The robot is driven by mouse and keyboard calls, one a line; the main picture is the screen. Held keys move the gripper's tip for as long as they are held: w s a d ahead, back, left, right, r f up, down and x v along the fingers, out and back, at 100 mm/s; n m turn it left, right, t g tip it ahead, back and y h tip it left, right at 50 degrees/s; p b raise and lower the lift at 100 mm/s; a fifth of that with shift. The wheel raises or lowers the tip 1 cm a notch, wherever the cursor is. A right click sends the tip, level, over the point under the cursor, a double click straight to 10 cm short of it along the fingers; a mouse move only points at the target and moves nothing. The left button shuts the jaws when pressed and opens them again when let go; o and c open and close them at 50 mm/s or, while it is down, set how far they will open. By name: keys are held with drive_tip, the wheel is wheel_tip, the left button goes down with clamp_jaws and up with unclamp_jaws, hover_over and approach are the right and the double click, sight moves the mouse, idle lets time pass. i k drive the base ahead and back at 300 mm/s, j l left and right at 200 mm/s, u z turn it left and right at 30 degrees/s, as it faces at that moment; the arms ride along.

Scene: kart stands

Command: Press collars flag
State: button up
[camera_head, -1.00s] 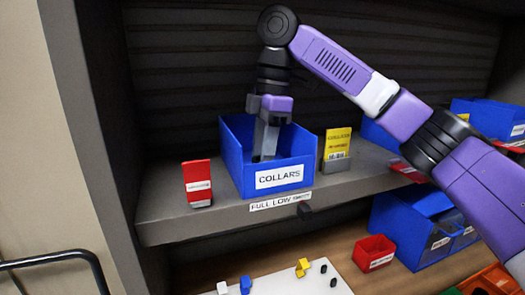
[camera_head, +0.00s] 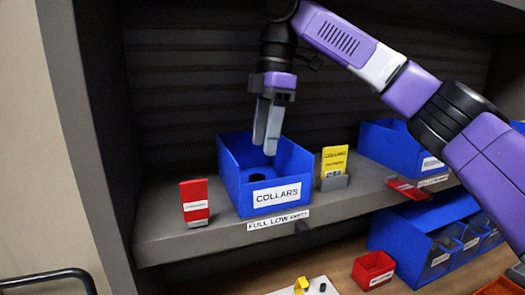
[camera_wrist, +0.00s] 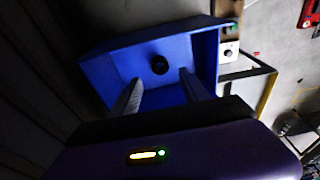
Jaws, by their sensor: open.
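The blue COLLARS bin (camera_head: 232,185) stands on the grey shelf. A dark round piece (camera_head: 257,178) lies inside it and also shows in the wrist view (camera_wrist: 160,65). An upright red flag-like plate (camera_head: 195,202) stands on the shelf just left of the bin. My gripper (camera_head: 266,147) is open and empty above the bin, fingers pointing down. The wrist view shows the fingers (camera_wrist: 158,88) apart over the bin.
A yellow card (camera_head: 334,161) in a grey holder stands right of the bin. Further right, a red plate (camera_head: 407,189) lies low before another blue bin (camera_head: 385,145). Below are a small red bin (camera_head: 373,270) and blue bins (camera_head: 410,240). The dark side wall is at the left.

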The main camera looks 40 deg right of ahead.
sight(194, 194)
drive_tip(key=k+j, duration=0.15)
drive_tip(key=k, duration=0.35)
drive_tip(key=k+j, duration=0.2)
drive_tip(key=k, duration=0.3)
